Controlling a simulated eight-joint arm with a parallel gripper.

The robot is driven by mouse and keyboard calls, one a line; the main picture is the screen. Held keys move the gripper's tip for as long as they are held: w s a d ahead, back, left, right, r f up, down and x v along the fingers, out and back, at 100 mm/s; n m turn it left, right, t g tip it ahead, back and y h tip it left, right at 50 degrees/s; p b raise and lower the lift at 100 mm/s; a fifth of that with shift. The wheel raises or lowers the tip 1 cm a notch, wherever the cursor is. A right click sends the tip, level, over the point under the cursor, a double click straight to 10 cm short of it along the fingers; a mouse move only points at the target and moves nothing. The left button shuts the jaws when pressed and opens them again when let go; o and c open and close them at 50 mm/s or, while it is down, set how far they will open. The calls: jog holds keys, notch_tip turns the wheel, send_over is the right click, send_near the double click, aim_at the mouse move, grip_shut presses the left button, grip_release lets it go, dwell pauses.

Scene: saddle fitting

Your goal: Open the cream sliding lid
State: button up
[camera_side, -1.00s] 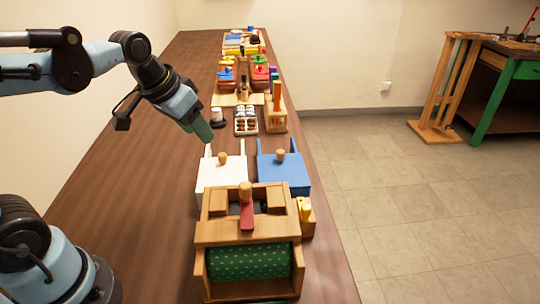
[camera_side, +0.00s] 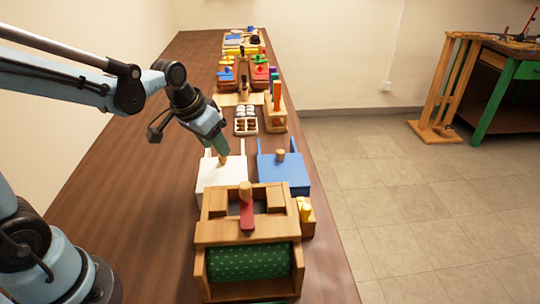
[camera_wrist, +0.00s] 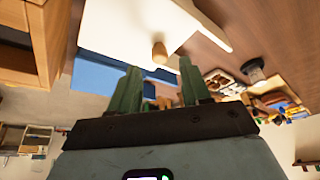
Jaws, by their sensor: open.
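The cream lid (camera_side: 220,178) lies flat on a box in the middle of the table, with a round wooden knob (camera_side: 223,161) on top. Two thin pale rails stick out behind it. In the wrist view the lid (camera_wrist: 130,22) is pale, and its knob (camera_wrist: 159,50) shows just beyond the gap between the fingers. My gripper (camera_side: 222,149) is just above the knob in the side view. In the wrist view my gripper (camera_wrist: 159,78) has its green fingers apart, with nothing held. Whether the fingertips touch the knob is hard to tell.
A blue lid (camera_side: 284,174) with its own knob stands close on the right. A wooden frame with a green roller (camera_side: 249,262) stands in front. A rack of small jars (camera_side: 246,120) is behind. Bare table (camera_side: 140,200) lies to the left.

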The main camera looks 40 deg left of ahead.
aim_at(222, 169)
jog(key=shift+x, duration=1.9)
grip_shut()
